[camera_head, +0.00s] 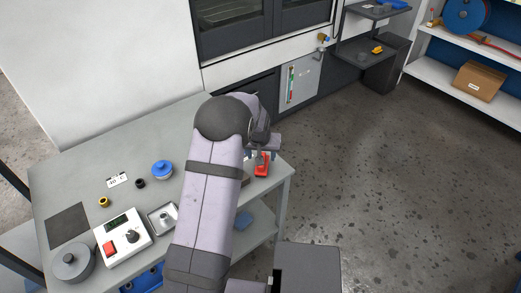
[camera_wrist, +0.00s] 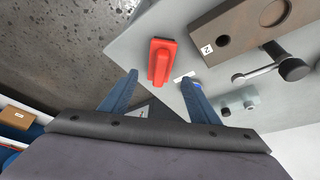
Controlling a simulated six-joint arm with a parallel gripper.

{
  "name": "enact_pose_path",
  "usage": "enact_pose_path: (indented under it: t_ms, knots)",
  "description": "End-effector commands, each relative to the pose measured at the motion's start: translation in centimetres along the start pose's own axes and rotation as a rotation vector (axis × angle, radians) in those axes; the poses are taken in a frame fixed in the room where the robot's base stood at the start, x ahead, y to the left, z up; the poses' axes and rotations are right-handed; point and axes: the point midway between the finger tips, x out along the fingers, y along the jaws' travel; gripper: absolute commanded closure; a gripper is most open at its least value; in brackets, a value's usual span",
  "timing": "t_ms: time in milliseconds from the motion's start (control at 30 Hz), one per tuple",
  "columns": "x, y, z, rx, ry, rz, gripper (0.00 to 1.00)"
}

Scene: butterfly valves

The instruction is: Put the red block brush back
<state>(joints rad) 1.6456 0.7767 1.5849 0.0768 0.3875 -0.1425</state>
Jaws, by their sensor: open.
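The red block brush (camera_head: 262,165) lies on the grey table (camera_head: 85,165) near its right corner. In the wrist view the brush (camera_wrist: 162,62) is a red block with a raised red grip, close to the table edge. My gripper (camera_head: 262,146) is over that corner, partly hidden by my arm. In the wrist view its two blue fingers (camera_wrist: 160,81) are apart and empty. The brush appears just beyond the fingertips, its near end between them in the picture. I see no contact; the height gap is hard to judge.
A brown block with round holes (camera_wrist: 240,25) and a black-knobbed lever (camera_wrist: 292,68) are right of the brush in the wrist view. A control box (camera_head: 122,238), metal tray (camera_head: 163,218) and blue lidded pot (camera_head: 162,170) stand further left. Open floor lies beyond the right edge.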

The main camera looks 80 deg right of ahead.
Motion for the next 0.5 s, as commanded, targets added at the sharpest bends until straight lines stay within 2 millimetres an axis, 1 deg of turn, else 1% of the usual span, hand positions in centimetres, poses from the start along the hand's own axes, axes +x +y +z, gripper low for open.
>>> enact_pose_path:
  t_ms: [33, 200, 333, 500]
  knots:
    - [-0.9, 0.0, -0.1, 0.0, 0.003, 0.0, 0.44]
    - [-3.3, 0.0, -0.1, 0.0, 0.004, 0.001, 0.44]
    - [-4.6, 0.0, 0.0, 0.0, 0.001, 0.0, 0.44]
    - [-5.5, 0.0, 0.0, 0.0, 0.001, 0.001, 0.44]
